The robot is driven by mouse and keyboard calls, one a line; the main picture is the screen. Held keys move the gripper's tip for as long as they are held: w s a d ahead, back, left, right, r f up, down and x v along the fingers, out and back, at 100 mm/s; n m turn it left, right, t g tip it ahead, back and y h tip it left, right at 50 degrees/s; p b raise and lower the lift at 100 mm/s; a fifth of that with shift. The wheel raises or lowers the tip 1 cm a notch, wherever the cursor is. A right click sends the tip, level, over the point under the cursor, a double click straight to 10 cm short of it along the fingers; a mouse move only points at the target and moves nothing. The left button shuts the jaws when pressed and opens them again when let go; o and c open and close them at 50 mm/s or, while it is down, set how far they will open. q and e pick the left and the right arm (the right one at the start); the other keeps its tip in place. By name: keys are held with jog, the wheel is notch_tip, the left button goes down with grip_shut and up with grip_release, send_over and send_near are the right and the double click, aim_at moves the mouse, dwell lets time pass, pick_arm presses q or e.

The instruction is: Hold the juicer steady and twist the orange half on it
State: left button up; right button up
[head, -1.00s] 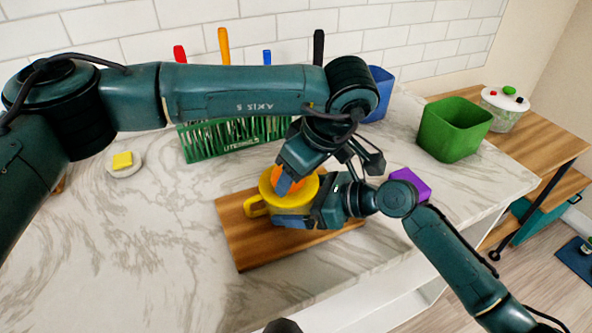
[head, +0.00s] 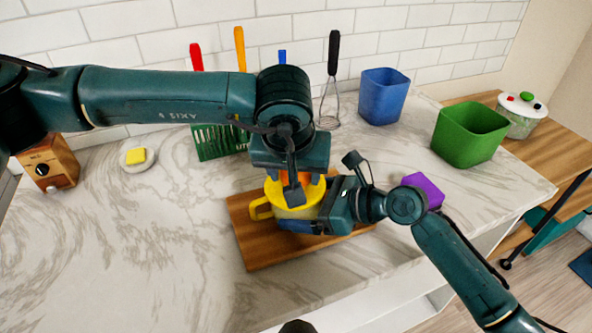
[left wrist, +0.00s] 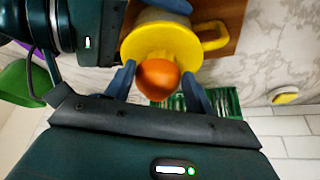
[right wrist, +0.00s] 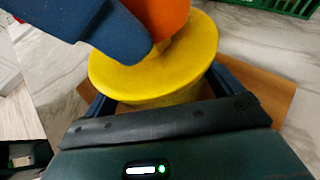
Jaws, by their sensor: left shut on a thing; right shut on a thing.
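The yellow juicer (head: 283,205) stands upright on the wooden board, its handle pointing left in the head view. My right gripper (head: 306,222) is shut around the juicer's body from the right; the right wrist view shows the juicer's yellow rim (right wrist: 120,72) between its fingers. The orange half (left wrist: 158,80) sits at the juicer's cone in the left wrist view, dome toward the camera. My left gripper (left wrist: 158,90) comes from above with its blue fingers on either side of the orange half and is shut on it. In the head view the gripper mostly hides the orange.
The wooden board (head: 262,252) lies on the marble counter. A green utensil rack (head: 215,143) stands behind it. A purple block (head: 424,189), a green bin (head: 468,135) and a blue bin (head: 384,96) are to the right. The counter's left side is mostly clear.

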pick_arm(q)
jog(key=shift+s+a+f, duration=0.1)
jog(key=shift+f, duration=0.1)
pick_arm(e)
jog(key=shift+w+r, duration=0.1)
jog(key=shift+r, duration=0.3)
